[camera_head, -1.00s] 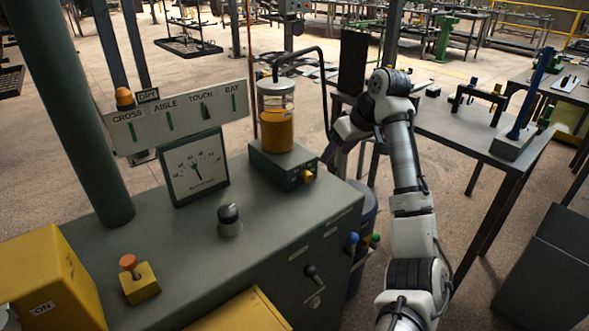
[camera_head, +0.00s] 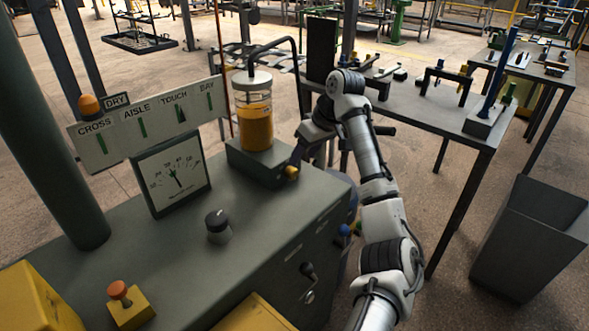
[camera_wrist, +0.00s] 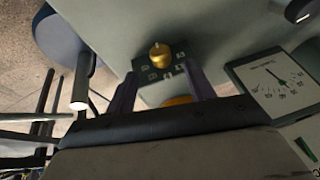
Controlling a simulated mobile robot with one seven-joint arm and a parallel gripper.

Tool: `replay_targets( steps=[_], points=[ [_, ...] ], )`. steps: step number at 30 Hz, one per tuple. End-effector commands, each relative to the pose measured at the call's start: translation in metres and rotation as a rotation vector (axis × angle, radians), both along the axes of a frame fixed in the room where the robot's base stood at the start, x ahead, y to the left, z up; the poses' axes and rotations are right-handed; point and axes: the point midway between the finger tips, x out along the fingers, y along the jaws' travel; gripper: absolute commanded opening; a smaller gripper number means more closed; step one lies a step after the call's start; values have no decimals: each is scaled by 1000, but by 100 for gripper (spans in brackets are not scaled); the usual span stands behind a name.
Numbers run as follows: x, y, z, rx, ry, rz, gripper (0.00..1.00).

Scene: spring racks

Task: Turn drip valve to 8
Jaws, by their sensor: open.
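The drip valve is a small yellow knob (camera_head: 292,172) on the front of the dark base block (camera_head: 262,166) under a glass jar of amber liquid (camera_head: 256,122). In the wrist view the knob (camera_wrist: 159,55) sits on a dark plate (camera_wrist: 150,73) with pale marks around it, too small to read. My gripper (camera_wrist: 160,72) is open, its fingertips on either side of the plate and knob, apart from each other. In the head view my gripper (camera_head: 296,156) is close to the knob, partly hidden by my arm. I cannot tell whether a finger touches anything.
A dial gauge (camera_head: 172,182), a black-topped knob (camera_head: 218,226) and an orange button (camera_head: 118,289) stand on the grey cabinet (camera_head: 190,255). A label board (camera_head: 150,120) is behind. Levers (camera_head: 307,270) stick out of the cabinet's front. A work table (camera_head: 420,110) is at right.

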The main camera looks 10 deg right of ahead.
Motion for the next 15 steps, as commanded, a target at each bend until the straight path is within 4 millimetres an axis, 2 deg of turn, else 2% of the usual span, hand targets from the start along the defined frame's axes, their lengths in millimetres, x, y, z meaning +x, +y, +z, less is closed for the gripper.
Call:
replay_targets(
  steps=[6,10,15],
  points=[
    [10,14,-39,1,2,0,54],
    [15,19,-54,1,2,0,54],
    [17,22,-63,0,-1,-1,54]
  ],
)
